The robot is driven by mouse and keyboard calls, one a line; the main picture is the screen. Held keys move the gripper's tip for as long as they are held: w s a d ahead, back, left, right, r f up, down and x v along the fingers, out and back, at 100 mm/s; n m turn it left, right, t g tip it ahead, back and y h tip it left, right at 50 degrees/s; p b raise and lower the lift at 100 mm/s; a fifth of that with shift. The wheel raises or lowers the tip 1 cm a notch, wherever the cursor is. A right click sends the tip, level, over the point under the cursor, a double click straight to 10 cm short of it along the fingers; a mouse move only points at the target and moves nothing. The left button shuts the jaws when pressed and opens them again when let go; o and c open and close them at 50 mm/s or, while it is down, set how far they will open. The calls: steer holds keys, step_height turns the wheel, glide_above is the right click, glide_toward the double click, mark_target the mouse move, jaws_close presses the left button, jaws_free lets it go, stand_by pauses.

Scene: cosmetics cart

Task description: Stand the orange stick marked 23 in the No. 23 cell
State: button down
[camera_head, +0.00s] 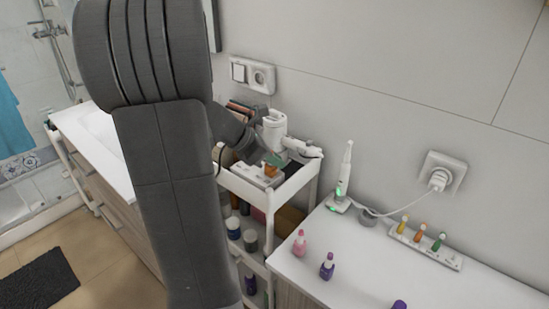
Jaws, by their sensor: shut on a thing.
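My gripper (272,155) is small in the view, over the top shelf of the white cart, partly hidden by my own arm. It is shut on a small orange thing (273,160), which appears to be the orange stick; its marking is too small to read. The stick is just above or at a white holder (250,172) on the shelf. I cannot tell whether it touches the holder or sits in a cell. The cell numbers cannot be read.
Books or boxes (240,108) stand at the back of the cart (291,190), close to my gripper. On the right counter (365,281), a white strip (440,259) holds yellow, orange and green items. A charging toothbrush (344,172) and small bottles (327,267) stand nearby.

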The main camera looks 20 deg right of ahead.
steer(key=shift+f+b, duration=0.4)
steer(key=shift+f, duration=0.3)
steer(key=c, duration=1.3)
jaws_free()
steer(key=shift+r, duration=0.1)
steer(key=v, duration=1.3)
steer(key=shift+a+r, duration=0.25)
steer(key=shift+r, duration=0.05)
steer(key=shift+d+f, duration=0.1)
